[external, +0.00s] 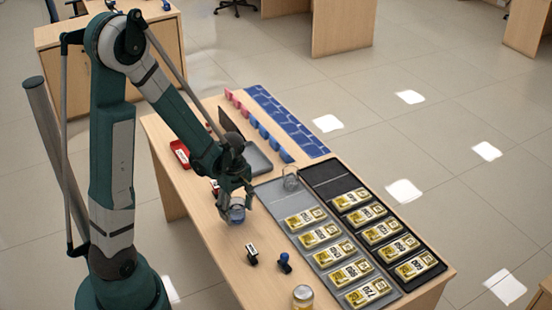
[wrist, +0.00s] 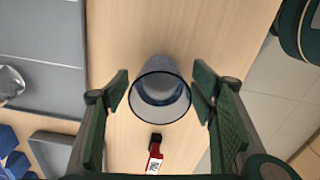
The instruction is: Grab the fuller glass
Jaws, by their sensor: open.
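A clear glass (external: 237,215) with something bluish low inside stands upright on the wooden counter. It also shows in the wrist view (wrist: 160,98), rim toward the camera. My gripper (external: 236,200) is open just above and around it. In the wrist view its fingers (wrist: 161,88) lie on both sides of the glass, with a gap on each side. A second clear glass (external: 291,179) stands at the far end of the grey tray and looks empty or nearly so. Only part of it shows at the left edge of the wrist view (wrist: 10,84).
A grey tray (external: 268,193) and a black tray (external: 316,172) hold rows of gold packs. A black stamp (external: 251,253), a blue-topped stamp (external: 285,262) and a lidded jar (external: 303,296) stand nearer the front. A red stamp (wrist: 154,158) is close to the glass.

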